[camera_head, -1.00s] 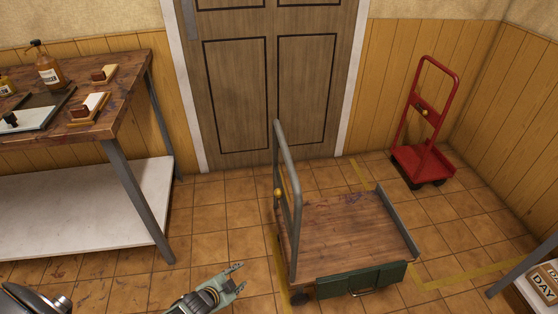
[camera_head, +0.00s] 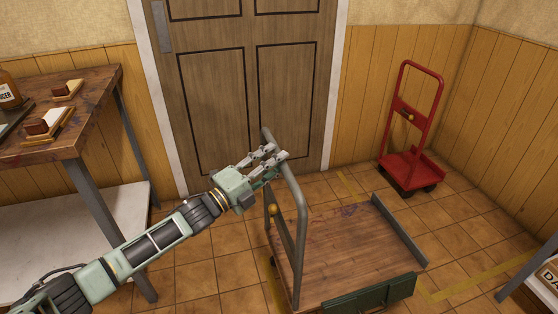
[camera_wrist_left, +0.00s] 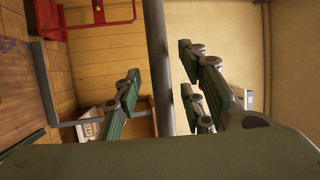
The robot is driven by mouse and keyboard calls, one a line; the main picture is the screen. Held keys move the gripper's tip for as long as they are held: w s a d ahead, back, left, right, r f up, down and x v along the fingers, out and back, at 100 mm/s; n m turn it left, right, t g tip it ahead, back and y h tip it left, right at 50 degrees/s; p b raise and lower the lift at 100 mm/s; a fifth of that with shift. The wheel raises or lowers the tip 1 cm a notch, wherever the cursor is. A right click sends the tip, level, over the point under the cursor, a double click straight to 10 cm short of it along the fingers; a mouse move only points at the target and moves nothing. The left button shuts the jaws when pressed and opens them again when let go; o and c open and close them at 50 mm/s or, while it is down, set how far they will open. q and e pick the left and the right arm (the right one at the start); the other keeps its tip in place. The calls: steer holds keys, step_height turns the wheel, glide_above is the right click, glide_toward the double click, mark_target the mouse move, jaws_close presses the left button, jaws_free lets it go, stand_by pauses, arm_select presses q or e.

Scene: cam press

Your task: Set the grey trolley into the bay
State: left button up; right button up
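The grey trolley (camera_head: 345,245) has a wooden deck, a grey end rail and an upright grey tube handle with a yellow knob on its left side. Yellow floor tape (camera_head: 465,283) shows to its right, behind it and at its left edge; it seems to mark the bay, partly hidden by the trolley. My left gripper (camera_head: 275,157) is at the top of the handle. In the left wrist view the handle tube (camera_wrist_left: 158,60) runs between its spread fingers (camera_wrist_left: 163,90), with gaps on both sides. My right gripper is out of view.
A red trolley (camera_head: 408,168) stands by the back wall at right. A workbench (camera_head: 75,120) is at left, a closed door (camera_head: 245,90) behind. A shelf corner shows at lower right.

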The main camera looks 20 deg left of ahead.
arm_select(q)
steer(key=shift+x, duration=1.1)
steer(key=shift+c, duration=0.2)
jaws_close()
